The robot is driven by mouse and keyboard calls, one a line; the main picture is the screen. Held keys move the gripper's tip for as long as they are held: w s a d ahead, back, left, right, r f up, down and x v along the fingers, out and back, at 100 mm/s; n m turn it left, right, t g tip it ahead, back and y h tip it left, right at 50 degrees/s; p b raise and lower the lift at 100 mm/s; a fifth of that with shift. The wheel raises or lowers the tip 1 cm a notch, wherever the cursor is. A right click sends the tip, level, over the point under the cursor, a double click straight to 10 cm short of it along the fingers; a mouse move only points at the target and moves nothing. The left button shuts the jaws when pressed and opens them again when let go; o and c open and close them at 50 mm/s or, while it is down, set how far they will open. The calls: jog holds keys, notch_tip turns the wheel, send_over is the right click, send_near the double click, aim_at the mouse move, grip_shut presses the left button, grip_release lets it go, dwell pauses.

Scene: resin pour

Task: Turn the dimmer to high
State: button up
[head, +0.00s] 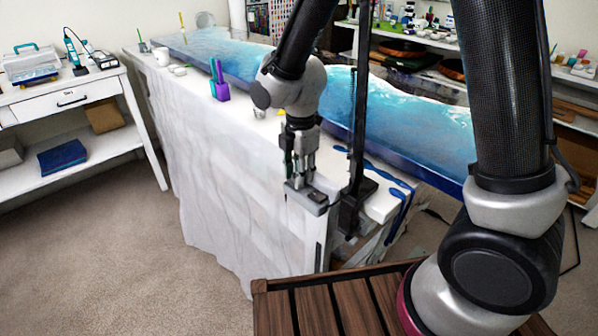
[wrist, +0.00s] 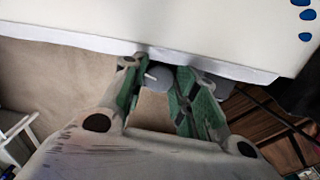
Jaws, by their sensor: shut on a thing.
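The dimmer (head: 307,198) looks like a small grey box at the near edge of the white-covered table, right below my gripper (head: 301,172). My gripper points down at it with its fingers shut on the dimmer's knob. In the wrist view, the grey knob (wrist: 157,79) with a white pointer line shows between the green-padded fingertips of my gripper (wrist: 155,88). The pointer line slants slightly in the picture. No scale or high mark is readable, so I cannot tell the setting. The fingers hide part of the knob and box.
The white-draped table (head: 240,200) carries a long blue resin slab (head: 400,125). A purple cup (head: 221,91) and a white mug (head: 161,56) stand on it. Blue drips (head: 402,205) lie at its near end. A black stand (head: 351,190) rises close right of my gripper. Carpet is clear at left.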

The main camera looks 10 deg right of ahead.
jog(key=o, duration=1)
notch_tip(320, 180, up, 12)
jog(key=shift+s+d, duration=0.1)
jog(key=shift+s, duration=0.05)
